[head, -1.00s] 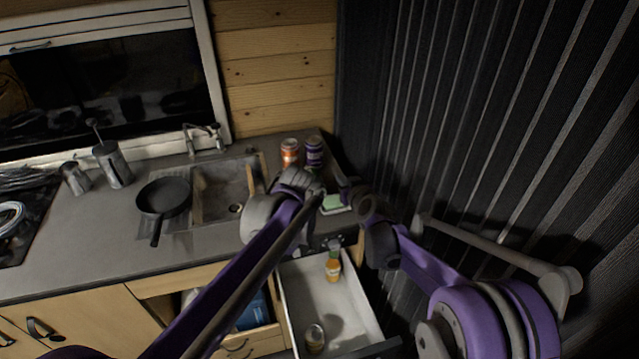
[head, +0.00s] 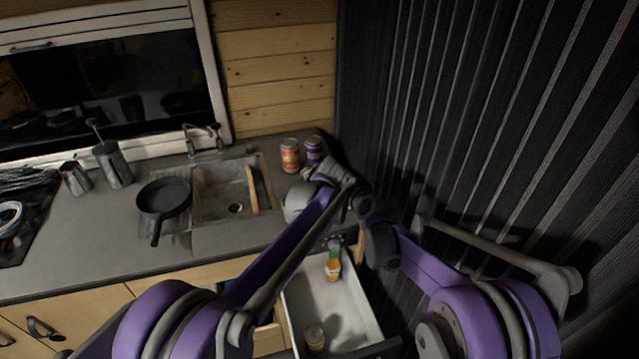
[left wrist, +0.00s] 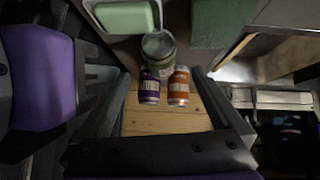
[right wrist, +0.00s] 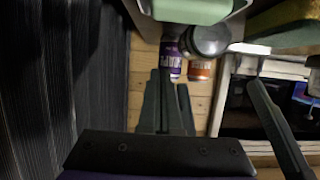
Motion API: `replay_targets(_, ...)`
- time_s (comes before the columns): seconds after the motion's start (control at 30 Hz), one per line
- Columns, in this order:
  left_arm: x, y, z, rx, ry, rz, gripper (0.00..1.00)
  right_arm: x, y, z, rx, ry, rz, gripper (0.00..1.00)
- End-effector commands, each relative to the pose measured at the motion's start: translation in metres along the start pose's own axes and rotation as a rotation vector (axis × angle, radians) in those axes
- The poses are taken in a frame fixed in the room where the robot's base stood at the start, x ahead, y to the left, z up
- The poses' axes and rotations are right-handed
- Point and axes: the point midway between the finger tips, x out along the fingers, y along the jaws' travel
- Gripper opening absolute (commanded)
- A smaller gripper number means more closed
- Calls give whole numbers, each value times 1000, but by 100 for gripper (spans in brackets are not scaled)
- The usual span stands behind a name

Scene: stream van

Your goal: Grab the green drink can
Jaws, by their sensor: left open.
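The green can (left wrist: 160,62) stands in front of the purple can (left wrist: 149,88) and the orange can (left wrist: 179,88) in the left wrist view. In the right wrist view its grey top (right wrist: 209,37) shows near the purple can (right wrist: 171,62) and the orange can (right wrist: 200,70). In the head view my arms hide it. My left gripper (left wrist: 162,76) is open, with the cans showing between its fingers; contact cannot be told. My right gripper (right wrist: 208,77) is open, its fingers wide apart. In the head view both grippers overlap near the counter's right corner.
The orange can (head: 290,156) and purple can (head: 314,150) stand by the wooden wall. A sink (head: 215,190) and a pan (head: 163,196) are to the left. A green block (left wrist: 125,18) sits in a white dish. An open drawer (head: 350,310) lies below.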

Motion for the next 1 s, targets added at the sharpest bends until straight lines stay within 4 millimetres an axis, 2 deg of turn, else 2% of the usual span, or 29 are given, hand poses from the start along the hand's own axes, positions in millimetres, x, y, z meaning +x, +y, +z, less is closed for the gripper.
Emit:
replay_targets(0.3,61,-1,0,-1,0,-1,100,0,0,0,0,0,0,0)
replay_targets(0.5,91,0,0,0,0,0,100,0,0,0,0,0,0,0)
replay_targets(0.7,104,0,0,0,0,0,100,0,0,0,0,0,0,0)
replay_targets(1.0,106,0,0,1,0,0,100,0,0,0,0,0,0,0)
